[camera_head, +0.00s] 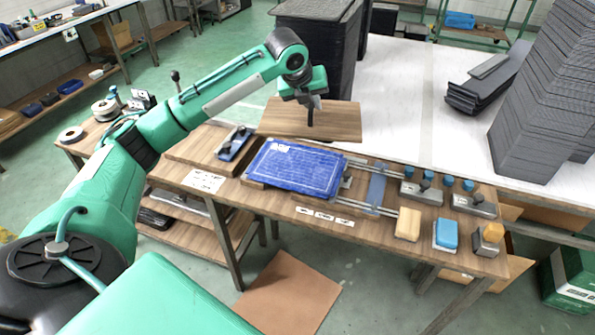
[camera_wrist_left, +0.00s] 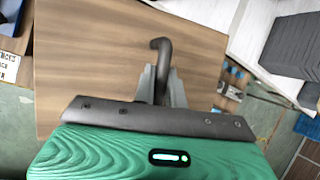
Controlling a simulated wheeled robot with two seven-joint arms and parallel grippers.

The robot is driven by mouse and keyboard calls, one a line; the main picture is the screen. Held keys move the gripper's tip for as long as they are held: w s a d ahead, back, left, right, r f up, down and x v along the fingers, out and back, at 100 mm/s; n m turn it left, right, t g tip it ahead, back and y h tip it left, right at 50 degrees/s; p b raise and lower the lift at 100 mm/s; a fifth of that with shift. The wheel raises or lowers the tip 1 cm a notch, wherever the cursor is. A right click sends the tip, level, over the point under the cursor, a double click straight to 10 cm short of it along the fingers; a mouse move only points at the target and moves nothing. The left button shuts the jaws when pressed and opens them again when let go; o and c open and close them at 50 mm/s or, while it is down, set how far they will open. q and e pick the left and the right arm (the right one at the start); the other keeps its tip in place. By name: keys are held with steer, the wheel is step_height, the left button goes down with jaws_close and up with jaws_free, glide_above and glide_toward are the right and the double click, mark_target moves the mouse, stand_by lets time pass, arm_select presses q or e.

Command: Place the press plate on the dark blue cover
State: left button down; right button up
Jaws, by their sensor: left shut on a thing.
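The press plate (camera_head: 345,120) is a flat brown wooden board with a dark bent handle. My left gripper (camera_head: 311,108) is shut on that handle and holds the board above the back edge of the bench. In the left wrist view the gripper (camera_wrist_left: 160,88) grips the handle, and the press plate (camera_wrist_left: 90,60) fills most of the picture. The dark blue cover (camera_head: 300,170) lies flat on the wooden bench, in front of the board and lower. A small white label is on its far left corner. My right gripper is not in view.
On the bench (camera_head: 375,230), metal rails (camera_head: 382,190) lie right of the cover. A tan block (camera_head: 408,224), a blue-topped block (camera_head: 446,234) and metal fixtures stand further right. A tool (camera_head: 234,142) lies on a board at left. Tall dark stacks (camera_head: 545,110) stand behind.

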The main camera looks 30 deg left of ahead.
mark_target(298, 108)
arm_select(q)
steer(key=a+m, duration=0.1)
steer(key=a+b, duration=0.1)
steer(key=a, duration=0.1)
steer(key=w+a+m+h, duration=0.1)
steer(key=a, duration=0.1)
steer(key=shift+m, duration=0.3)
steer(key=shift+f+p, duration=0.4)
steer(key=shift+f, duration=9.45)
steer(key=c, duration=1.5)
jaws_free()
steer(key=shift+s, duration=0.1)
steer(key=shift+o, duration=0.2)
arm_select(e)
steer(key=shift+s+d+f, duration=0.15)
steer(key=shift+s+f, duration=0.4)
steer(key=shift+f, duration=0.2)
arm_select(q)
steer(key=v, duration=1.2)
steer(key=shift+a+b, duration=0.15)
steer(key=shift+b, duration=0.3)
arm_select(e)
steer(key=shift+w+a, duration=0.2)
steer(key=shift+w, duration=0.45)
